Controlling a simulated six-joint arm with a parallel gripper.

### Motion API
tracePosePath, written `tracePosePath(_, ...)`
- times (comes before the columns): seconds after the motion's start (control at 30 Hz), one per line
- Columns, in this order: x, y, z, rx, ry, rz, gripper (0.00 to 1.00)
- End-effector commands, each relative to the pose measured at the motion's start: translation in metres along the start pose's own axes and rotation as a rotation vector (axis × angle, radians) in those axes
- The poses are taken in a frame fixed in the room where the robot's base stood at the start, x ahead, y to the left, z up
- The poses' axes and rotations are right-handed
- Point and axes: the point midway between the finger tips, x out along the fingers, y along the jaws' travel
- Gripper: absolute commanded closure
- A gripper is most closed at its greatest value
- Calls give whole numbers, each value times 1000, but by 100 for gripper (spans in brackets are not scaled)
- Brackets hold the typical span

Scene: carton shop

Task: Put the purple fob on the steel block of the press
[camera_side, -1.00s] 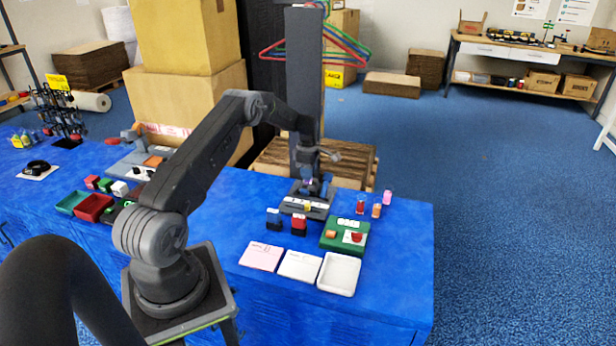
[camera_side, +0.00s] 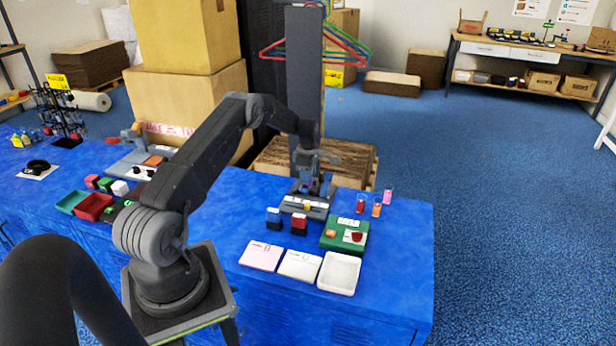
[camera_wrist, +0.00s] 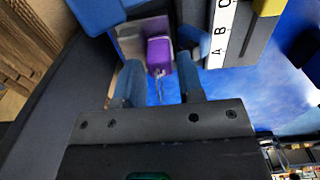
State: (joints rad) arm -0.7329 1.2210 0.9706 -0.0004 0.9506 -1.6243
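The purple fob (camera_wrist: 160,54), with a thin metal ring hanging from it, appears to rest on the grey steel block (camera_wrist: 130,43) of the press in the wrist view. My gripper (camera_wrist: 159,72) has its two blue fingers apart, one on each side of the fob, with a narrow gap showing at each side. In the side view my gripper (camera_side: 312,184) is low over the press (camera_side: 303,207), at the back of the blue table; the fob is too small and covered to make out there.
A lettered strip (camera_wrist: 220,35) and a yellow piece (camera_wrist: 269,7) sit right of the block. In front of the press are two small stamps (camera_side: 299,223), a green box (camera_side: 345,235), cards (camera_side: 299,265) and a white tray (camera_side: 340,272). Small vials (camera_side: 377,206) stand to the right.

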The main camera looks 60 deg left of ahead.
Motion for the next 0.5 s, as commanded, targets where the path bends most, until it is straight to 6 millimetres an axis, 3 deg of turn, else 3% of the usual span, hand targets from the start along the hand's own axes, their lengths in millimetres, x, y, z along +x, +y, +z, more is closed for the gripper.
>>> tracePosePath(0.3,-66,1,0,0,-1,6,65)
tracePosePath(0.5,-99,1,0,1,-1,3,65)
